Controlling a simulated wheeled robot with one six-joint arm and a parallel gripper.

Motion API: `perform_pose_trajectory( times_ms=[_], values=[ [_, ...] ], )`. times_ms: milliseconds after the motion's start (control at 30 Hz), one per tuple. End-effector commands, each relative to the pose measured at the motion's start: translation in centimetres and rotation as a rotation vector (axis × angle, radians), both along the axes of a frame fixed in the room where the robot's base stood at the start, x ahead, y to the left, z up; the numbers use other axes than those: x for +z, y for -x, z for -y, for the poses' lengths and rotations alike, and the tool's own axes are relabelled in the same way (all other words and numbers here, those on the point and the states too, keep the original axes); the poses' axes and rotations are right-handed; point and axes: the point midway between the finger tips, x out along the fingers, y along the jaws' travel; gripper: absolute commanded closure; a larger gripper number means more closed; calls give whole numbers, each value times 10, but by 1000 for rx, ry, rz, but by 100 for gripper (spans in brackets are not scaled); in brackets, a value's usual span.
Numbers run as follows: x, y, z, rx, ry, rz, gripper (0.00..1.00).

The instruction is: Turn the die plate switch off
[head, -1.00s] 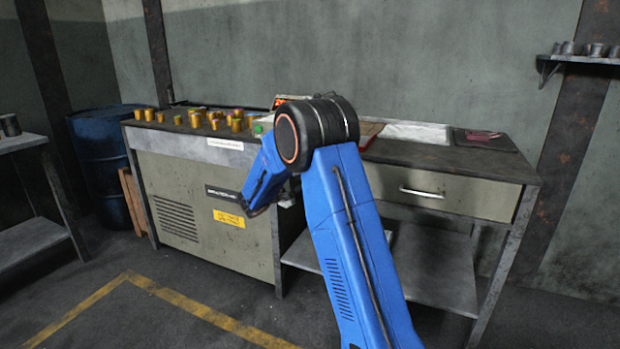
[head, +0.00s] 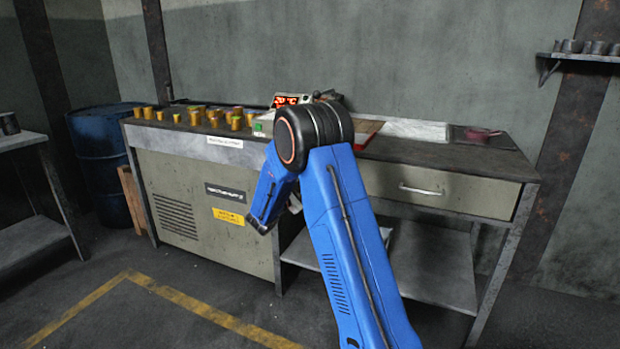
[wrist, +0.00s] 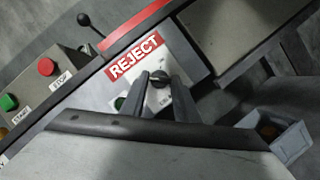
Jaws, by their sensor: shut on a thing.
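In the wrist view a black rotary knob (wrist: 160,78) sits on a small white plate below the red REJECT sign (wrist: 134,56). This knob looks like the die plate switch, but its label is mostly hidden by my fingers. My gripper (wrist: 159,80) is shut on the knob, one dark finger on each side of it. A green light or button (wrist: 120,103) shows just left of the fingers. In the head view my blue arm hides the gripper and the knob.
A control box with a red button (wrist: 46,67) and a green button (wrist: 9,102) stands to the left in the wrist view, near a black-ball lever (wrist: 84,19). A grey bin (wrist: 283,134) is at right. Several brass pieces (head: 236,122) stand on the bench.

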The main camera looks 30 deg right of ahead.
Motion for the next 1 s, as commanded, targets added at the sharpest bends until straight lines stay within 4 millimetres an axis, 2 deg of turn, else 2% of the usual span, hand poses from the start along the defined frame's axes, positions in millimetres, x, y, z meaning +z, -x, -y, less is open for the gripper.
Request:
perform_pose_trajectory(
  times_ms=[500, 533, 600, 1000],
  values=[
    [-2, 0, -1, 1, 11, -19, 94],
    [-2, 0, -1, 1, 11, -19, 70],
    [-2, 0, 0, 1, 11, -19, 53],
    [-2, 2, -5, 1, 12, -17, 53]
  ],
)
